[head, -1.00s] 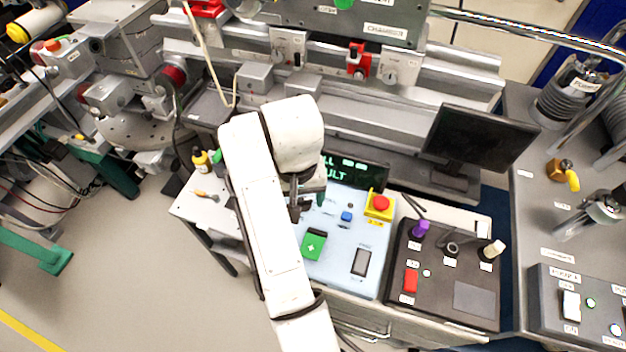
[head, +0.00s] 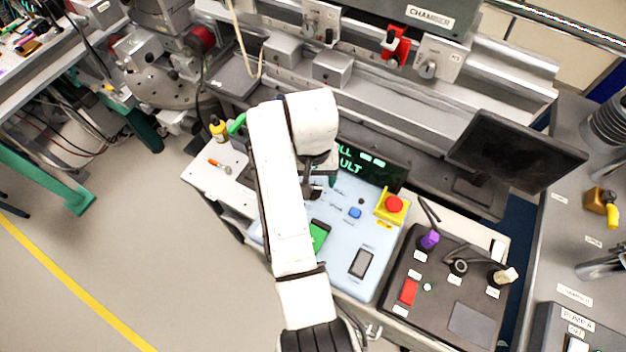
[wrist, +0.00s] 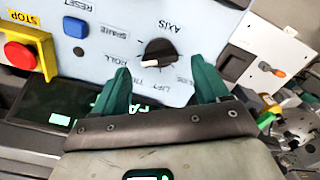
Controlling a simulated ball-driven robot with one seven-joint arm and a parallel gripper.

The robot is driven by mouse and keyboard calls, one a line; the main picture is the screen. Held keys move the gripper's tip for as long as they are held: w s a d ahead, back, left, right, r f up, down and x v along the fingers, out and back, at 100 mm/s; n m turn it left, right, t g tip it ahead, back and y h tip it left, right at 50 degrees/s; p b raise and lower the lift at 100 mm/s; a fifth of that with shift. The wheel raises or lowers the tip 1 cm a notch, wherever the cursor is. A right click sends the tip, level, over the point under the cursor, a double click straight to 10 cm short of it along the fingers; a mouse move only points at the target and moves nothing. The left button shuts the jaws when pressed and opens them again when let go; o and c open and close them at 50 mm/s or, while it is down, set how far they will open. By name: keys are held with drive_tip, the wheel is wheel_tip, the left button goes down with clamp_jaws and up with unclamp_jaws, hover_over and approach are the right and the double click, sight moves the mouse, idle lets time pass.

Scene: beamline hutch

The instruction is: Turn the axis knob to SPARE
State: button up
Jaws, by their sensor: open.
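The axis knob (wrist: 158,52) is black and round with a white pointer mark, on the light blue panel (wrist: 85,50). In the wrist view its pointer points left and slightly down, toward the ROLL label (wrist: 120,61). The SPARE label (wrist: 115,32) is up and left of the knob. My gripper (wrist: 162,82) is open and empty, its green fingers apart. The knob shows just beyond the fingertips, roughly centred between them; I cannot tell their height above the panel. In the head view my gripper (head: 318,182) is over the panel, and I cannot clearly make out the knob.
A red stop button (head: 394,204) on a yellow base and a blue reset button (head: 355,213) are beside the knob. A display (head: 372,166) with green text stands behind the panel.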

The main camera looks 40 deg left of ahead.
sight(313, 191)
drive_tip(key=shift+f, duration=1.35)
drive_tip(key=c, duration=1.1)
drive_tip(key=shift+o, duration=0.2)
drive_tip(key=shift+r, duration=0.1)
drive_tip(key=m+p, duration=0.2)
drive_tip(key=m, duration=0.1)
drive_tip(key=shift+m, duration=0.3)
drive_tip(key=shift+w+m+p, duration=0.1)
drive_tip(key=shift+m+p, duration=0.65)
drive_tip(key=shift+m, duration=1.45)
